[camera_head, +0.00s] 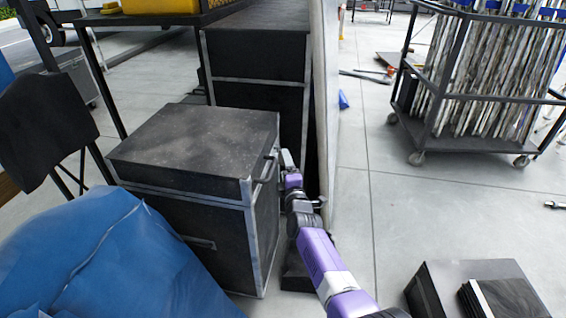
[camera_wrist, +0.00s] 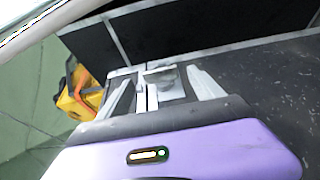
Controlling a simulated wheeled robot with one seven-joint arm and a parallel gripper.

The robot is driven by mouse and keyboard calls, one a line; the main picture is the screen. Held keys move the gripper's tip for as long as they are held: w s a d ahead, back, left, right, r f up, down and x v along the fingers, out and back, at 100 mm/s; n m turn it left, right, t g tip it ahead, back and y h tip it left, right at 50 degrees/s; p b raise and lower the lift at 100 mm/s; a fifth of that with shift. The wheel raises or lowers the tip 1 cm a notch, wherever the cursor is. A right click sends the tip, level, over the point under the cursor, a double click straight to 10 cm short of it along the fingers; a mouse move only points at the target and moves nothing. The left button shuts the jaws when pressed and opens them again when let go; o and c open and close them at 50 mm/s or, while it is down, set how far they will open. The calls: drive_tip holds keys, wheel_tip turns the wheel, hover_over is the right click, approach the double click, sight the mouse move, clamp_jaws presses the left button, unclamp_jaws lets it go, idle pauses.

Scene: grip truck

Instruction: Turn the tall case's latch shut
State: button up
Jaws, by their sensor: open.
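A black case (camera_head: 225,205) with silver edges and a closed lid stands at the centre left of the head view. A taller black case (camera_head: 258,88) stands behind it; I cannot tell for sure which one the task means. My gripper (camera_head: 286,157) is at the right side of the front case, near its upper edge and a small dark fitting. In the wrist view my gripper (camera_wrist: 162,85) is open, with pale fingers on either side of a small silver latch (camera_wrist: 165,79) on a black case face. Contact and the latch's exact angle are unclear.
A pale upright panel (camera_head: 328,100) stands close to the right of my arm. A blue covered bundle (camera_head: 120,262) fills the lower left. A wheeled cart (camera_head: 480,80) stands at the upper right. Low black boxes (camera_head: 470,285) lie at the lower right. A yellow bag (camera_wrist: 80,97) shows in the wrist view.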

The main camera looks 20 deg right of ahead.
sight(283, 165)
drive_tip(key=shift+b+x, duration=1.45)
drive_tip(key=shift+x, duration=0.85)
drive_tip(key=c, duration=1.4)
